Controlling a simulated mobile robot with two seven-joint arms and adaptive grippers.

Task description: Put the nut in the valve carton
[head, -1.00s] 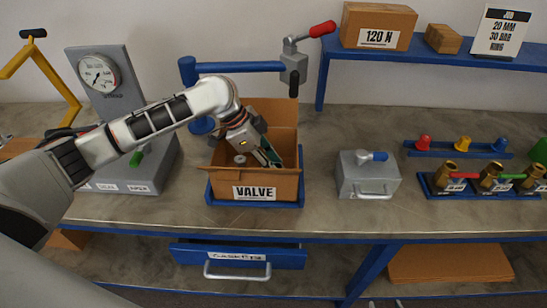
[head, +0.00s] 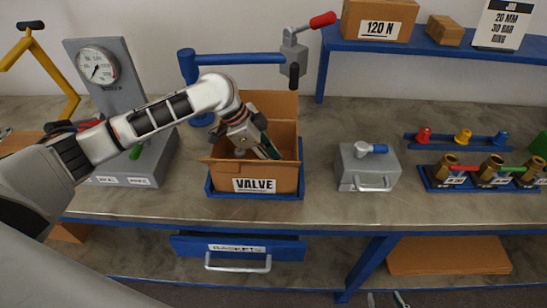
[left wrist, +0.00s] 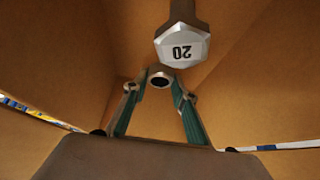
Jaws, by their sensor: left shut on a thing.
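The valve carton (head: 254,185) is an open brown box labelled VALVE on the bench. My left gripper (head: 268,150) reaches down inside it, partly hidden by its own wrist and the carton wall. In the left wrist view its teal-padded fingers (left wrist: 160,85) close on a small grey ring-shaped nut (left wrist: 160,79) with a dark hole. Beyond the nut, a silver hex-headed piece (left wrist: 182,45) marked 20 lies in the carton. My right gripper (head: 387,299) shows only as two separated fingertips at the bottom edge, low in front of the bench.
The carton sits in a blue tray (head: 301,180). A grey lidded box (head: 366,170) stands to its right, with brass valves (head: 490,168) farther right. A gauge stand (head: 100,75) is at left. A blue lever arm (head: 240,59) extends behind the carton. A drawer (head: 240,247) is below.

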